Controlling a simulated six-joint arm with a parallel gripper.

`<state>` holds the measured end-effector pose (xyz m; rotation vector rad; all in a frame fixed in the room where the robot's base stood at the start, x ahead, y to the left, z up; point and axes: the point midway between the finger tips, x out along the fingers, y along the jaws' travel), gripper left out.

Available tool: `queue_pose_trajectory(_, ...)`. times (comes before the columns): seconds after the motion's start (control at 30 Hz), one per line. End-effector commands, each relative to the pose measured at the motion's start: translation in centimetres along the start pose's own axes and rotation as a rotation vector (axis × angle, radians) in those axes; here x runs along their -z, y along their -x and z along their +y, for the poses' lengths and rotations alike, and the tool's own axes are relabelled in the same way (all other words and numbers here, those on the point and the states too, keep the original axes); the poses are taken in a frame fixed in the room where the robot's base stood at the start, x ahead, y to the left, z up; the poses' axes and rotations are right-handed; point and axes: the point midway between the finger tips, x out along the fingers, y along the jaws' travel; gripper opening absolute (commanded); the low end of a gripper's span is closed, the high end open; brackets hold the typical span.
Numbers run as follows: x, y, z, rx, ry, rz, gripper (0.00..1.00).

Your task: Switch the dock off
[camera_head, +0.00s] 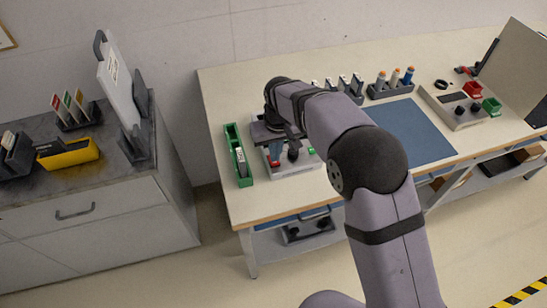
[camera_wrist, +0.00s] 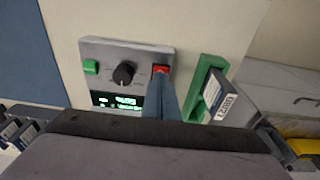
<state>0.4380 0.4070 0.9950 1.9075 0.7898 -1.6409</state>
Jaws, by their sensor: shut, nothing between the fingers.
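The dock is a grey box (camera_wrist: 97,49) on the table, also partly visible below my arm in the head view (camera_head: 299,168). In the wrist view its face has a green button (camera_wrist: 91,67) at left, a black knob (camera_wrist: 123,74) in the middle and a red button (camera_wrist: 162,68) at right. Its dark display (camera_wrist: 118,102) is lit with green marks. My gripper (camera_wrist: 162,78) is shut and empty, its fingertips at the near edge of the red button and hiding part of it. I cannot tell whether they touch or press it.
A green holder (camera_wrist: 207,92) with a labelled item stands close beside the dock, near the red button. A blue mat (camera_head: 415,130) lies on the table. A dark-topped cabinet (camera_head: 75,217) stands left across a gap.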

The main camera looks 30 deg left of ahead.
Motion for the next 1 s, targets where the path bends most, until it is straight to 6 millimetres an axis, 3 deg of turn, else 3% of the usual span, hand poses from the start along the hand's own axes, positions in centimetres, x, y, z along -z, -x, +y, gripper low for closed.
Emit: queue_pose_trajectory(1.0,-0.15,-0.91,0.0,0.0,0.0,-0.001,0.0)
